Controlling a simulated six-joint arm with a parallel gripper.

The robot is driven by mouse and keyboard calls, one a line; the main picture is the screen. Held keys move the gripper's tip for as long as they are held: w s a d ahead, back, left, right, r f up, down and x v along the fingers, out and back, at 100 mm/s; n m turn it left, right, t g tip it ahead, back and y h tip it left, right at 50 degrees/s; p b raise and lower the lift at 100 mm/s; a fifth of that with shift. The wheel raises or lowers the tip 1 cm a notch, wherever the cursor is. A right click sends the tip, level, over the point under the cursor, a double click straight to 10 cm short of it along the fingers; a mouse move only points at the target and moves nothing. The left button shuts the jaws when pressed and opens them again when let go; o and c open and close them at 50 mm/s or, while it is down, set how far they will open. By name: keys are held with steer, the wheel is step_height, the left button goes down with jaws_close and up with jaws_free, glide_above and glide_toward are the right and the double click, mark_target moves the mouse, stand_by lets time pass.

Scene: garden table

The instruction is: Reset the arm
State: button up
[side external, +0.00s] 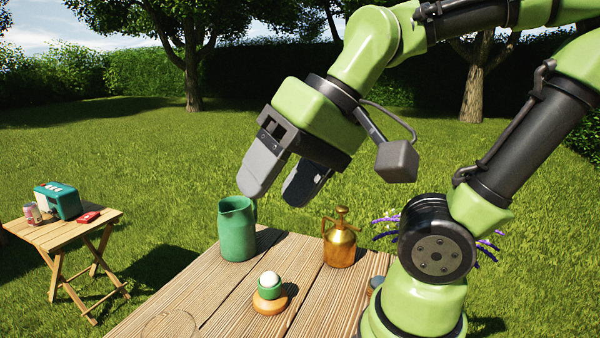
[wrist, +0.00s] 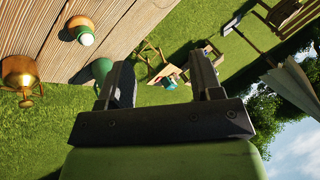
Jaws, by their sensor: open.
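My gripper (side external: 280,185) is open and empty. It hangs in the air above the far part of the wooden table (side external: 195,292), over the green jug and the brass sprayer. In the wrist view my gripper (wrist: 167,85) shows its two fingers spread apart with nothing between them. The arm is raised and bent, its links at the right of the side view.
A green jug (side external: 237,230) and a brass sprayer (side external: 340,240) stand below my gripper. A white ball sits in a green cup (side external: 269,290) on an orange base (side external: 270,304). A folding side table (side external: 62,232) with a teal box (side external: 60,200) stands left on the grass.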

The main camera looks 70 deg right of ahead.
steer(key=shift+s+d+n+t+h, duration=0.3)
steer(key=shift+s+d+t+h, duration=0.1)
steer(key=shift+d, duration=0.2)
steer(key=shift+s+d+n+t+h, duration=0.3)
steer(key=shift+s+d+h, duration=0.1)
steer(key=shift+d, duration=0.2)
